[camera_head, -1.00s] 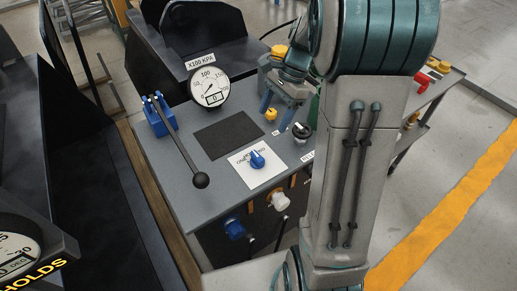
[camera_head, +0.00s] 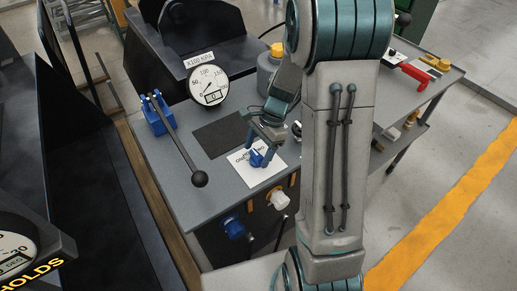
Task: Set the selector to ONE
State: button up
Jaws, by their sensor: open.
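The selector is a blue knob (camera_head: 257,158) on a white label plate (camera_head: 259,176) on the grey bench top. Some of the plate's lettering is covered, and I cannot read which position the knob points to. My gripper (camera_head: 261,149) is open, with its blue fingers pointing down right at the knob. The fingers appear to be on either side of the knob or just above it; I cannot tell whether they touch it. My wrist hides the back right part of the plate.
A black-handled lever (camera_head: 199,178) on a blue base stands left of the plate. A pressure gauge (camera_head: 208,87) stands behind a dark mat (camera_head: 221,135). Blue (camera_head: 234,229) and white (camera_head: 279,199) couplers stick out of the bench front.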

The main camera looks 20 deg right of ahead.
jog(key=c, duration=1)
jog(key=shift+n, duration=0.3)
jog(key=n, duration=0.2)
jog(key=n+g+h+p, duration=0.1)
jog(key=n, duration=0.1)
jog(key=shift+w+a+g, duration=0.15)
jog(key=shift+g, duration=0.15)
jog(key=shift+a+n+g+h+p, duration=0.1)
jog(key=shift+n+g+h+p, duration=0.45)
jog(key=shift+n, duration=1.55)
jog(key=o, duration=1)
